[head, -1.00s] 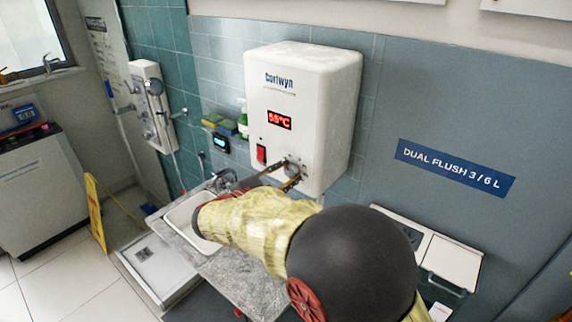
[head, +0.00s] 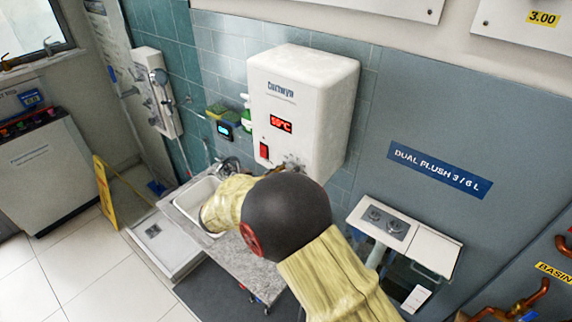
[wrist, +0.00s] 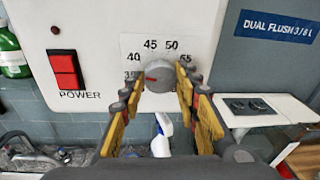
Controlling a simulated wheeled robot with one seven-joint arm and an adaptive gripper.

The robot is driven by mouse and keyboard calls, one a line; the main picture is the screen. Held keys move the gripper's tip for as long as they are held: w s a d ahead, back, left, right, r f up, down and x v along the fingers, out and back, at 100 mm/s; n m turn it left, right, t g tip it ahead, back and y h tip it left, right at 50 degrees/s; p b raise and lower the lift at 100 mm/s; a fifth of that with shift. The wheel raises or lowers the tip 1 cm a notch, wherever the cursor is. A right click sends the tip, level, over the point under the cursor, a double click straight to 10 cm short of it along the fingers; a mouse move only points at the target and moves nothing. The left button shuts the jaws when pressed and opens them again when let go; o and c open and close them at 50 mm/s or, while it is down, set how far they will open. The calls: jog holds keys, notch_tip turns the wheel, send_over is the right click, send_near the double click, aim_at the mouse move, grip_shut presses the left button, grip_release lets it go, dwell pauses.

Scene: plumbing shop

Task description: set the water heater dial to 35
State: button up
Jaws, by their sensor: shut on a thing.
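The white water heater (head: 318,95) hangs on the tiled wall, with a red digital display (head: 281,125) whose blurred digits look like 50°C. In the wrist view, the round grey dial (wrist: 160,72) sits below a printed scale (wrist: 160,44) with 40, 45, 50 and 55 readable and 35 partly covered by a finger. A red mark on the dial is at its left side, towards the low numbers. My gripper (wrist: 159,82) is shut on the dial, one yellow finger on each side. In the head view my arm hides most of the dial and fingers.
A red power switch (wrist: 66,70) is left of the dial. Below the heater are a sink (head: 198,203) and grey counter (head: 232,254). A green bottle (head: 246,115) stands left of the heater. A white flush unit (head: 405,236) is at right.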

jog(key=shift+f+n+p, duration=0.1)
jog(key=shift+n+p, duration=0.95)
jog(key=shift+n, duration=0.15)
jog(key=o, duration=1.2)
jog(key=shift+a, duration=0.1)
jog(key=v, duration=1.2)
jog(key=shift+w+f, duration=0.1)
jog(key=shift+f, duration=0.1)
